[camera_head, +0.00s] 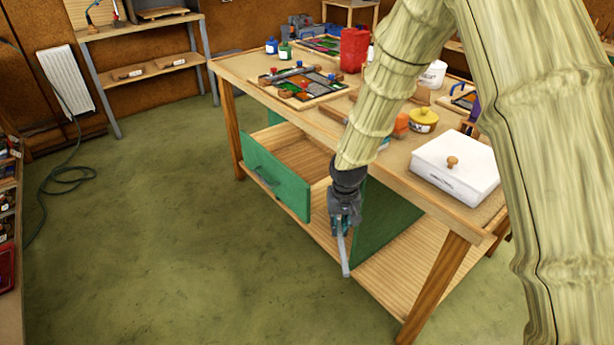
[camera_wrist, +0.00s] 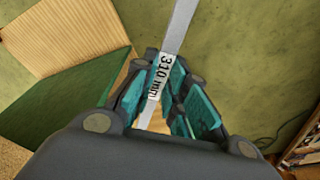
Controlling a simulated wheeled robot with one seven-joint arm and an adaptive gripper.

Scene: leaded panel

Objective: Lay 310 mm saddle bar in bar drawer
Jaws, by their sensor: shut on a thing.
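A flat grey saddle bar (camera_wrist: 176,35) with a white "310 mm" label is gripped between the teal finger pads of my gripper (camera_wrist: 166,92) in the wrist view. In the head view the bar (camera_head: 345,258) hangs down from my gripper (camera_head: 344,222), in front of the workbench and just right of a drawer. That drawer has a green front (camera_head: 277,183) and is pulled open under the bench. Its wooden inside partly shows and no bar is visible there. Whether this is the bar drawer cannot be told, as no label is readable.
The workbench (camera_head: 237,68) carries a leaded panel (camera_head: 312,83), a red container (camera_head: 354,50), a yellow pot (camera_head: 423,119) and a white lidded box (camera_head: 455,165). A lower wooden shelf (camera_head: 391,272) lies behind the bar. The green floor (camera_head: 160,230) at left is mostly clear, with a hose near the radiator.

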